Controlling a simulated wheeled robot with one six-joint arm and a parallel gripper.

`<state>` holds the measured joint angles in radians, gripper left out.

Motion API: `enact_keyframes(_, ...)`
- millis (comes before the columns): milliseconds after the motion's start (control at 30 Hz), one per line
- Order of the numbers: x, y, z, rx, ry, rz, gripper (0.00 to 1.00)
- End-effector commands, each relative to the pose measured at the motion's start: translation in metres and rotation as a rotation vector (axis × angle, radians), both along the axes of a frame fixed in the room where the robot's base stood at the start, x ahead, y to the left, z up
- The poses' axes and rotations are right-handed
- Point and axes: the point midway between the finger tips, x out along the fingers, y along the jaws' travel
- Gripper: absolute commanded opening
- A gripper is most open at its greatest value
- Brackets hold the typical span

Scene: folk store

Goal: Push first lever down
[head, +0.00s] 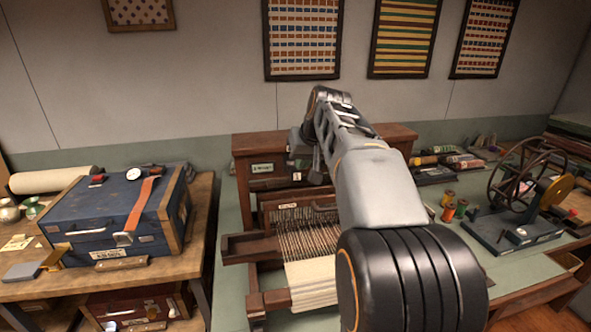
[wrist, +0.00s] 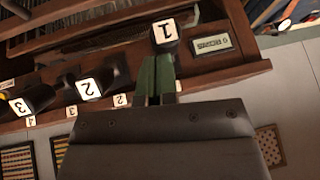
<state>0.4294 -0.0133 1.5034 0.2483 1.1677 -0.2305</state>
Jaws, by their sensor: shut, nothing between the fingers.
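The first lever (wrist: 165,32) has a dark knob with a white face marked 1. It stands at the front of a brown wooden loom (head: 273,145). In the wrist view, which is turned upside down, my gripper (wrist: 158,65) is shut and empty. Its fingertips are right at the knob of the first lever; I cannot tell whether they touch. Lever 2 (wrist: 88,87) and lever 3 (wrist: 20,106) stand in a row to the left in the wrist view. In the head view my arm hides most of the levers.
A blue trunk (head: 105,215) stands on a wooden table at the left. A spinning wheel (head: 527,175) and thread spools (head: 448,212) stand on the green table at the right. Framed textiles hang on the wall. Woven cloth (head: 312,283) hangs on the loom.

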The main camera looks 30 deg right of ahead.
Motion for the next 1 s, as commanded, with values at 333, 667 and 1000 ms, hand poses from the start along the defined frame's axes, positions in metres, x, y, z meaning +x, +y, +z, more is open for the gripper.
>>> enact_keyframes(333, -0.012, 0.004, -0.040, -0.085, -0.295, -0.001, 0.00)
enact_keyframes(667, -0.015, 0.005, -0.051, -0.144, -0.499, 0.001, 0.00)
enact_keyframes(1000, -0.015, 0.005, -0.056, -0.142, -0.490, 0.002, 0.00)
